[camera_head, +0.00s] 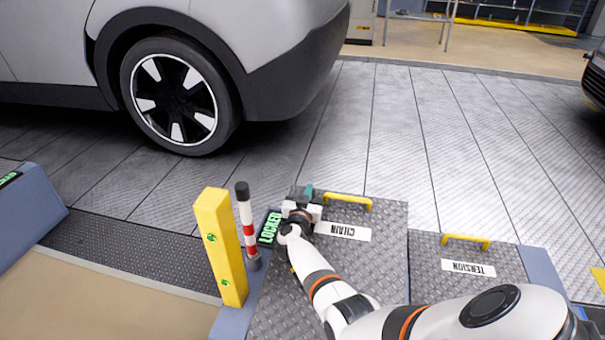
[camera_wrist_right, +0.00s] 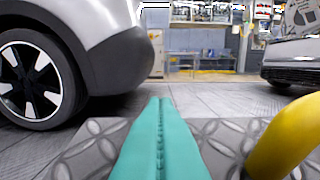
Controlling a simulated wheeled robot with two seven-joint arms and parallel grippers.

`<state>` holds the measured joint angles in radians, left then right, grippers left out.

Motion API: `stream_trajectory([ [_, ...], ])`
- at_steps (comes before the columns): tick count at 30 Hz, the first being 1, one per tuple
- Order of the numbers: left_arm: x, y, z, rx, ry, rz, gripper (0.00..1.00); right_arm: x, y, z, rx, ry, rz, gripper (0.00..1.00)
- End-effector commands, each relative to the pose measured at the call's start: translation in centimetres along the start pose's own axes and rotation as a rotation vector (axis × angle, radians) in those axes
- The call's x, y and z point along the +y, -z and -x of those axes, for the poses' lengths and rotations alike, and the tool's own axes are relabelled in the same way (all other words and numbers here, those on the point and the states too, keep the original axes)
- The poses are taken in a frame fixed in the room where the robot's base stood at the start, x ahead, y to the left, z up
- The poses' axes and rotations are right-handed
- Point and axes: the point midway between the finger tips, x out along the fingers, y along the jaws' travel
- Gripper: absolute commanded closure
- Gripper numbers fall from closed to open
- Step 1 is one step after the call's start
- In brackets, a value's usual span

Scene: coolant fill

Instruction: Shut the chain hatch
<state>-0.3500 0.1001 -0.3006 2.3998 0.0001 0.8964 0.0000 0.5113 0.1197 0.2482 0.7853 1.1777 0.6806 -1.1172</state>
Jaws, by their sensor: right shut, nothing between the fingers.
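The chain hatch (camera_head: 385,255) is a grey diamond-plate lid with a white CHAIN label (camera_head: 343,231) and a yellow handle (camera_head: 347,202) near its far edge. It looks flat, but I cannot tell whether it is fully seated. My right gripper (camera_head: 307,192) is at the hatch's far left corner, left of the handle. Its teal fingers are shut and empty. In the right wrist view, the shut fingers (camera_wrist_right: 160,140) point over the plate, with the yellow handle (camera_wrist_right: 288,138) close on the right, apart from them. My right arm hides part of the hatch. My left gripper is out of view.
A green LOCKED sign (camera_head: 270,227), a red-and-white post (camera_head: 247,225) and a yellow post (camera_head: 222,246) stand left of the hatch. The tension hatch (camera_head: 500,258) with its yellow handle lies to the right. A silver car (camera_head: 230,50) stands beyond on the metal floor.

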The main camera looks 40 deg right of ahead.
Motion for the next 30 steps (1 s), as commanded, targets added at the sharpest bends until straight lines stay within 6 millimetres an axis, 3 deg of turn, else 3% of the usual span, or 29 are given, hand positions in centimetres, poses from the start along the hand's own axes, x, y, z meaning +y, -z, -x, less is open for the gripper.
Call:
stream_trajectory([
  [3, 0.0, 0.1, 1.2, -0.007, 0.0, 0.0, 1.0, 0.0, 2.6, -0.7, 0.053, 0.001, 0.0, 1.0],
  [12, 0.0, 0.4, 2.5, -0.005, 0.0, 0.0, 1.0, 0.0, 6.1, -1.5, 0.137, 0.001, 0.0, 1.0],
  [30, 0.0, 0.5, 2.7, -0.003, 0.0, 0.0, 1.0, -0.1, 7.0, -1.6, 0.16, 0.001, 0.001, 1.0],
])
